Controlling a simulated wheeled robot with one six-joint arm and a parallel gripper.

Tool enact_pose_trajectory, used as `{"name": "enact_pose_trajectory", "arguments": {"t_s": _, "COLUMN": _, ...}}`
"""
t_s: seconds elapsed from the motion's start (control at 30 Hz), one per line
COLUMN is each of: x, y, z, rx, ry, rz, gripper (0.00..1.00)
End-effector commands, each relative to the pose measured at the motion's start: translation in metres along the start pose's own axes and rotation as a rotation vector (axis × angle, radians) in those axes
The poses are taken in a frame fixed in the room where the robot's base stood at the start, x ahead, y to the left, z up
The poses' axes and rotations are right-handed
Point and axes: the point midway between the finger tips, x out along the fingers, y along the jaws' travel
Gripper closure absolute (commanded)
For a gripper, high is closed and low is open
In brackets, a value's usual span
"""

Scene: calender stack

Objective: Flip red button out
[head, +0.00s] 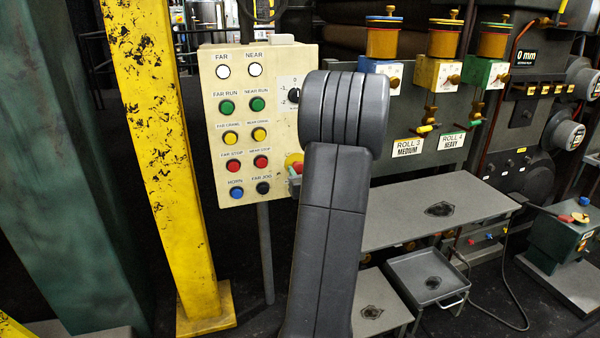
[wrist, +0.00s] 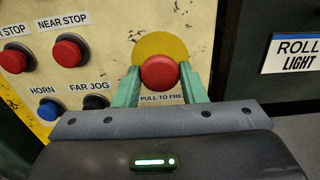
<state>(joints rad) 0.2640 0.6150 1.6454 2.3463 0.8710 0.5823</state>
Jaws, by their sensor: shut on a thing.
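The red button (wrist: 160,73) is a round mushroom head on a yellow disc (wrist: 158,45), on the cream control panel. In the wrist view it sits between the two green fingertips of my gripper (wrist: 161,84), which are shut on it from both sides. A label under it is partly covered and reads "PULL TO FRE". In the head view the red button (head: 298,168) shows at the panel's lower right edge, mostly behind my arm. My gripper is almost wholly hidden there.
Close left on the panel (head: 225,190) are a red near stop button (wrist: 70,53), a black far jog button (wrist: 95,103) and a blue horn button (wrist: 50,109). A yellow post (head: 160,150) stands left. A grey table (head: 430,215) is at right.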

Motion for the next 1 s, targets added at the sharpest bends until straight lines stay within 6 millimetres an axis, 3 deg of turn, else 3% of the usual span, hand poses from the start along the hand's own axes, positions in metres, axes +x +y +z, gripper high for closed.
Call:
{"name": "enact_pose_trajectory", "arguments": {"t_s": 0.03, "x": -0.002, "y": 0.000, "z": -0.003, "rx": 0.002, "ry": 0.007, "rz": 0.000, "gripper": 0.59}}
{"name": "enact_pose_trajectory", "arguments": {"t_s": 0.13, "x": -0.002, "y": 0.000, "z": -0.003, "rx": 0.002, "ry": 0.006, "rz": 0.000, "gripper": 0.41}}
{"name": "enact_pose_trajectory", "arguments": {"t_s": 0.53, "x": -0.009, "y": 0.000, "z": -0.001, "rx": 0.001, "ry": 0.004, "rz": -0.001, "gripper": 0.41}}
{"name": "enact_pose_trajectory", "arguments": {"t_s": 0.67, "x": -0.032, "y": -0.001, "z": -0.001, "rx": 0.002, "ry": 0.005, "rz": -0.002, "gripper": 0.41}}
{"name": "enact_pose_trajectory", "arguments": {"t_s": 1.0, "x": -0.108, "y": -0.001, "z": 0.000, "rx": 0.002, "ry": 0.005, "rz": -0.004, "gripper": 0.41}}
